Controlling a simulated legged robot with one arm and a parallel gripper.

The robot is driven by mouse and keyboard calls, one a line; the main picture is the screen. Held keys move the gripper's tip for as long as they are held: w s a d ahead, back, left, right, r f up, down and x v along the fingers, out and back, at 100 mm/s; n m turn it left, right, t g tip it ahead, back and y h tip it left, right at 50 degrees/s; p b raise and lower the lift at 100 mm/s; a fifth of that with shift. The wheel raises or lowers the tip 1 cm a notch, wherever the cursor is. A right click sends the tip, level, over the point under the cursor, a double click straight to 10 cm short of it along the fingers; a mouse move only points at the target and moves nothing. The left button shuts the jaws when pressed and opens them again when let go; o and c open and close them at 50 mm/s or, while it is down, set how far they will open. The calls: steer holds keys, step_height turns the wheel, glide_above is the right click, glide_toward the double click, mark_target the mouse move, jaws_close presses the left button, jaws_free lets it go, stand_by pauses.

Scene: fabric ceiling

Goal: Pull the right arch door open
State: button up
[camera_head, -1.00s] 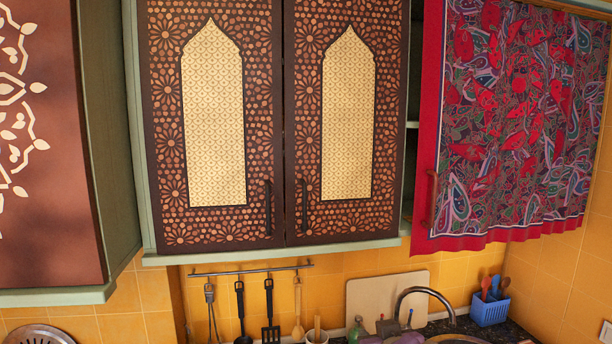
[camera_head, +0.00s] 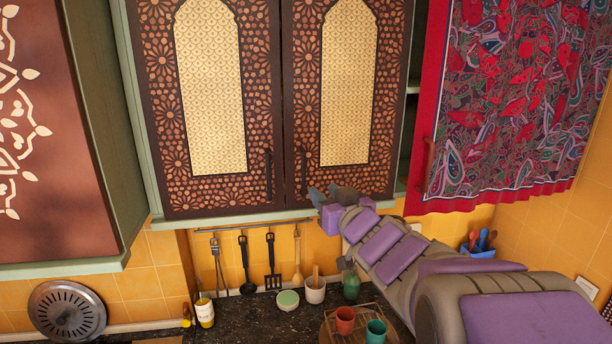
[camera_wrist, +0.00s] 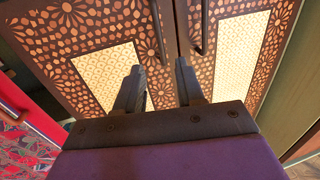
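The right arch door (camera_head: 296,120) is dark brown with orange star patterns and a pale arched panel. It looks shut beside the left arch door (camera_head: 160,150). Its dark vertical handle (camera_head: 303,172) is near the middle seam, low down. My gripper (camera_head: 328,194) is just below and right of that handle, at the door's lower edge. The wrist view seems turned over: there the right arch door (camera_wrist: 75,35) is on the left, with its handle (camera_wrist: 157,33) beyond my gripper (camera_wrist: 160,82). The fingers are apart with nothing between them, not around the handle.
A red patterned curtain (camera_head: 510,110) hangs to the right, and a brown cabinet (camera_head: 40,150) is at left. Below, utensils hang from a rail (camera_head: 255,225). A counter (camera_head: 240,310) holds cups and jars, partly hidden by my arm.

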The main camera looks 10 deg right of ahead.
mark_target(304, 174)
steer(key=w, duration=0.3)
steer(key=w+a, duration=0.1)
steer(key=w, duration=0.3)
steer(key=w+a, duration=0.1)
steer(key=w, duration=0.3)
steer(key=shift+w+a, duration=0.1)
steer(key=shift+c, duration=0.4)
jaws_close()
